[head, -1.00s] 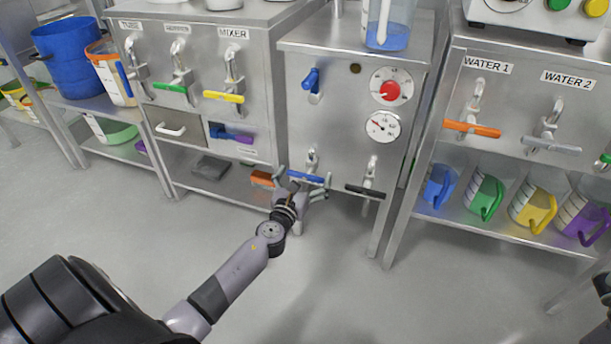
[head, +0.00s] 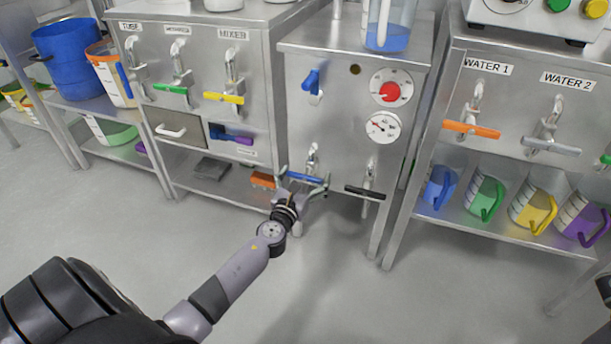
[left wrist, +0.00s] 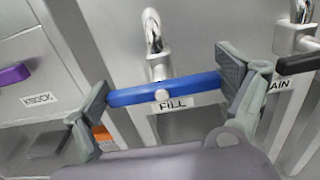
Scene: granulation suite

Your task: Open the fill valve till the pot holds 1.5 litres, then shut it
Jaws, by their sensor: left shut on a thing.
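The fill valve's blue bar handle (head: 306,179) sits crosswise on a steel tap low on the middle cabinet. It also shows in the left wrist view (left wrist: 165,90), above the label FILL (left wrist: 173,104). My left gripper (head: 304,187) is shut on this handle, with one finger at each end in the left wrist view (left wrist: 167,92). A clear vessel with blue liquid (head: 387,38) stands on the cabinet top, its upper part cut off. I cannot read its level or tell if it is the pot.
A black drain handle (head: 365,192) is just right of the fill valve. A gauge (head: 383,127), red knob (head: 390,92) and blue lever (head: 310,81) are above. An orange block (head: 263,180) lies on the lower shelf to the left. The floor in front is clear.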

